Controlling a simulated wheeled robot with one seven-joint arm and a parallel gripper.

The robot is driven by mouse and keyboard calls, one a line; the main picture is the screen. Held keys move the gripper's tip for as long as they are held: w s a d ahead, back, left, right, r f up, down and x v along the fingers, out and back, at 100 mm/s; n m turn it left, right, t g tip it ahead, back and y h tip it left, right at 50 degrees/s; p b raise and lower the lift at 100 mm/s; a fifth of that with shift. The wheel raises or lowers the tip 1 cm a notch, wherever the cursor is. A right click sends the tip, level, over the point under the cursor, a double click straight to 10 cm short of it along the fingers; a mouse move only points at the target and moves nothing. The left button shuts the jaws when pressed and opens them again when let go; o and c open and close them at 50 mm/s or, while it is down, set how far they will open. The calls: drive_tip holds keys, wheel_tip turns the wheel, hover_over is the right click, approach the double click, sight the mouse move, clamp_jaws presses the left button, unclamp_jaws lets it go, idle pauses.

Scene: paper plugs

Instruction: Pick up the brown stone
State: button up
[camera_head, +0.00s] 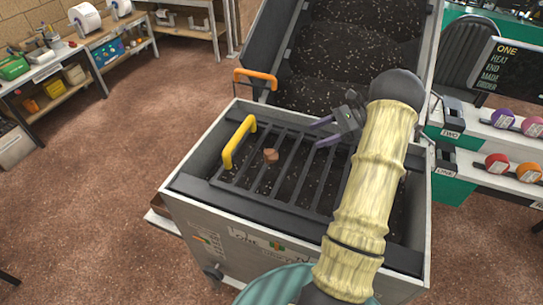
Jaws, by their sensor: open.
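The brown stone (271,155) is a small reddish-brown lump. It sits on the dark bar grate (262,190) of a large grey bin, just right of the yellow handle. My gripper (319,133) is open and empty, with its two purple-grey fingers pointing left over the grate. It is to the right of the stone and apart from it. My pale, sleeve-covered arm reaches in from the bottom and hides the right part of the grate.
A yellow handle (238,142) stands up at the grate's left, and an orange handle (256,77) is at the bin's back left. Shelves with goods stand at right, workbenches (60,73) at left.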

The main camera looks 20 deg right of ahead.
drive_tip(key=p, duration=0.5)
approach(271, 153)
drive_tip(key=x, duration=0.4)
drive_tip(key=shift+w+a+f, duration=0.15)
drive_tip(key=shift+w+f, duration=0.2)
drive_tip(key=shift+w, duration=0.05)
drive_tip(key=shift+a+f, duration=0.15)
drive_tip(key=shift+f, duration=0.05)
drive_tip(key=p+x, duration=0.2)
drive_tip(key=x, duration=0.1)
drive_tip(key=p+x, duration=0.1)
drive_tip(key=shift+s+a, duration=0.2)
drive_tip(key=shift+a, duration=0.15)
drive_tip(key=shift+w+a+f, duration=0.1)
drive_tip(key=shift+a+f, duration=0.15)
drive_tip(key=c, duration=1.1)
